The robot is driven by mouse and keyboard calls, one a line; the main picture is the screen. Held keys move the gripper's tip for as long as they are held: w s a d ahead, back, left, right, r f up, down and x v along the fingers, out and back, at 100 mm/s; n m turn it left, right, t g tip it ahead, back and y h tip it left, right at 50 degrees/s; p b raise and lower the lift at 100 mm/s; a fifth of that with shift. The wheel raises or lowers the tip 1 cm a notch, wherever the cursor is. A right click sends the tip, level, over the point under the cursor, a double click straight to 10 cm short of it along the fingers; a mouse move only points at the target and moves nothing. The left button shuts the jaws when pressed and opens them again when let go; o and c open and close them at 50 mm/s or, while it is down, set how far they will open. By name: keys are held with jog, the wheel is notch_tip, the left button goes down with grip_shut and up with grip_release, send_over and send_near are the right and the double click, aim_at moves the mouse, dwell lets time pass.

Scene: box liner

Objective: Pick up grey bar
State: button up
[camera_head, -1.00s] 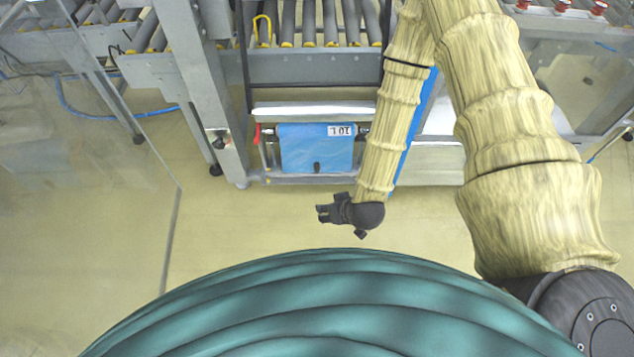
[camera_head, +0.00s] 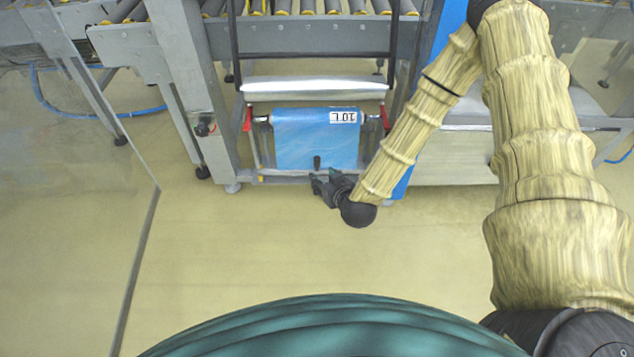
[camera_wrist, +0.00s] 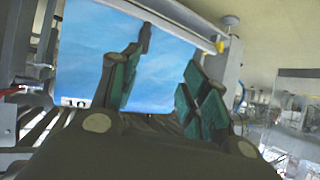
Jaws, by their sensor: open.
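A short dark grey bar (camera_head: 317,162) stands out against the lower middle of the blue sheet (camera_head: 300,140), which carries a white "10 L" label. My gripper (camera_head: 322,183) is open and empty, just below the bar in the head view. In the wrist view the open gripper (camera_wrist: 165,62) faces the blue sheet (camera_wrist: 85,50). A small dark grey piece, which looks like the same bar (camera_wrist: 146,38), shows just beyond the left fingertip. I cannot tell whether they touch.
The blue sheet hangs in a metal frame with a silver cross bar (camera_head: 315,88) above and red clips (camera_head: 247,120) at its sides. A roller conveyor (camera_head: 300,35) stands behind. A grey post (camera_head: 185,80) is at the left. The floor in front is clear.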

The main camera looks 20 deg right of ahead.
aim_at(318, 164)
jog(key=shift+t+h, duration=0.4)
jog(key=shift+t, duration=0.4)
jog(key=w+f+b, duration=0.1)
jog(key=w+b, duration=0.1)
jog(key=w, duration=0.1)
jog(key=w+d+f+b, duration=0.1)
jog(key=w+f+b, duration=0.1)
jog(key=w+b, duration=0.1)
jog(key=w+d+f+b, duration=0.1)
jog(key=w+f+b, duration=0.1)
jog(key=w, duration=0.1)
jog(key=shift+f+b, duration=0.1)
jog(key=shift+b, duration=0.2)
jog(key=b+x, duration=0.3)
jog(key=shift+f, duration=0.4)
jog(key=shift+b+x, duration=0.55)
jog(key=shift+x, duration=0.5)
jog(key=shift+r, duration=0.2)
grip_shut()
